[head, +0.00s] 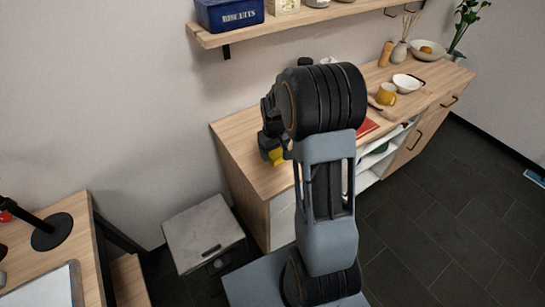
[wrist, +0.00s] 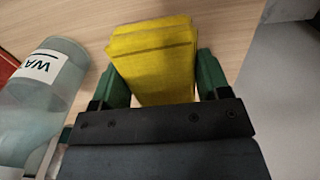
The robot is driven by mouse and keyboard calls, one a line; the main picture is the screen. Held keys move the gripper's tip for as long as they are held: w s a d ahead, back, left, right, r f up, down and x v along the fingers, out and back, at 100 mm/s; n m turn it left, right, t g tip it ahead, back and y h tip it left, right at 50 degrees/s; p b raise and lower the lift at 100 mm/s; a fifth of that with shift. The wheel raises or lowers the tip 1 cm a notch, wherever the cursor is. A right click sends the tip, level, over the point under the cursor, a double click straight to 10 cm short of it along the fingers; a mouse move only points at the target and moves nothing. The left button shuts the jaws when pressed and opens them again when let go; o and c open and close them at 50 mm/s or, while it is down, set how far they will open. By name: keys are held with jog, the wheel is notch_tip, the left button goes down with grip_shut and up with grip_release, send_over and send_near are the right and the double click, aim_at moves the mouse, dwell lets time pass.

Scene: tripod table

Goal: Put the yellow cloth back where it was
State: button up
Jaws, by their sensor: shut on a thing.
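The yellow cloth (wrist: 155,60) is a folded, layered piece between the two green fingers of my gripper (wrist: 158,85) in the wrist view. The fingers are shut on it from both sides. The light wood top of the sideboard (wrist: 215,25) lies beneath or behind it; I cannot tell whether the cloth touches the wood. In the head view a small part of the yellow cloth (head: 273,155) shows at the left end of the sideboard (head: 240,133), below my gripper. My arm hides the rest of the cloth and most of the gripper there.
A clear jar with a lettered label (wrist: 40,67) stands close left of my gripper. Further right on the sideboard are a red thing (head: 367,127), a yellow mug (head: 386,94) and a white bowl (head: 408,83).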

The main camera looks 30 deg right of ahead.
aim_at(273, 157)
jog(key=shift+w+a+f, duration=0.1)
jog(key=shift+a+f, duration=0.05)
jog(key=shift+f, duration=0.8)
jog(key=shift+w+a+f, duration=0.1)
jog(key=shift+f, duration=0.85)
jog(key=shift+f, duration=0.2)
jog(key=o, duration=0.8)
jog(key=shift+r, duration=0.1)
